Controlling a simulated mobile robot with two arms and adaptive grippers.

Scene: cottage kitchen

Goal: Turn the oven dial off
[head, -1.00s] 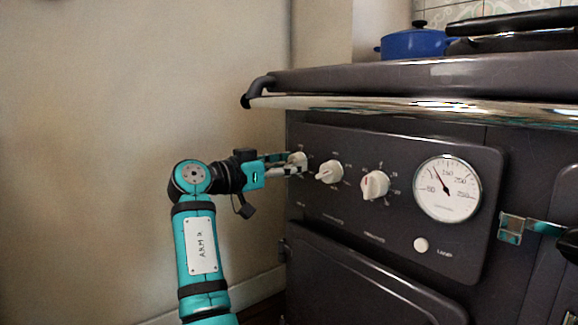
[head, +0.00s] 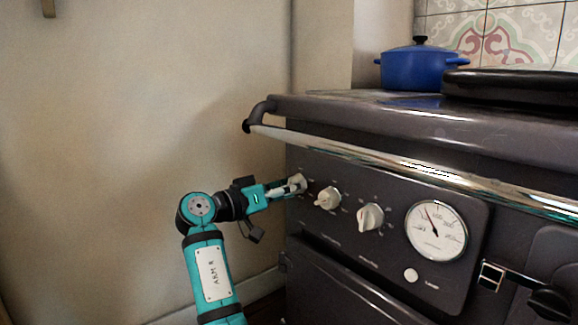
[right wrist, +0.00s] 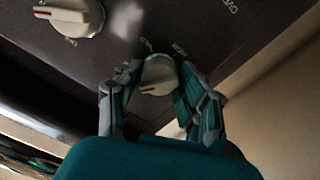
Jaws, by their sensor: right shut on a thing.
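The oven's front panel carries a row of cream dials. My left gripper is not in view.
A round white gauge (head: 436,231) and a small white button (head: 411,275) are right of the dials. A chrome rail (head: 400,165) runs above the panel. A blue pot (head: 418,68) stands on top. The wall is close on the left.

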